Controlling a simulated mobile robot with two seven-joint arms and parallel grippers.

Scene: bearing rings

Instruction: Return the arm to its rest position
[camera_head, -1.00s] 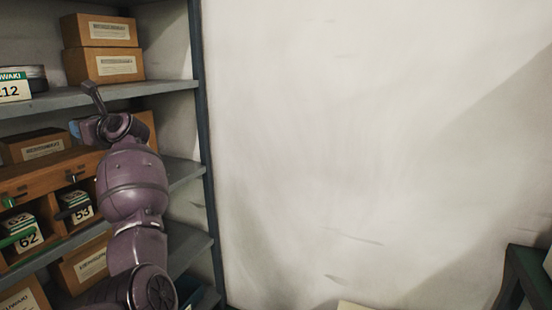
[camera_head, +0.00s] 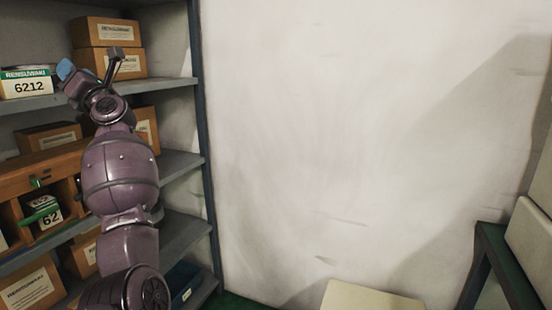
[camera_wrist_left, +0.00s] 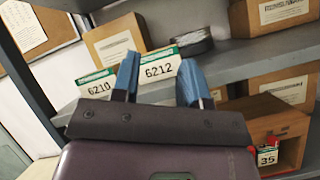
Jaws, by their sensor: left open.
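My left arm is purple and rises in front of the shelf rack at the left of the head view. Its left gripper (camera_head: 66,72) has blue fingertips and is at the level of the upper shelf, to the right of the 6212 box. In the left wrist view the gripper (camera_wrist_left: 159,62) is open. The white and green 6212 box (camera_wrist_left: 160,68) shows beyond and between the fingers, and I see no contact. The 6210 box (camera_wrist_left: 98,84) shows left of it. My right gripper is not in view.
The shelf rack (camera_head: 180,84) holds cardboard boxes (camera_head: 107,32) and a wooden drawer unit (camera_head: 60,165) with numbered boxes. A dark ring (camera_wrist_left: 182,46) lies behind the 6212 box.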

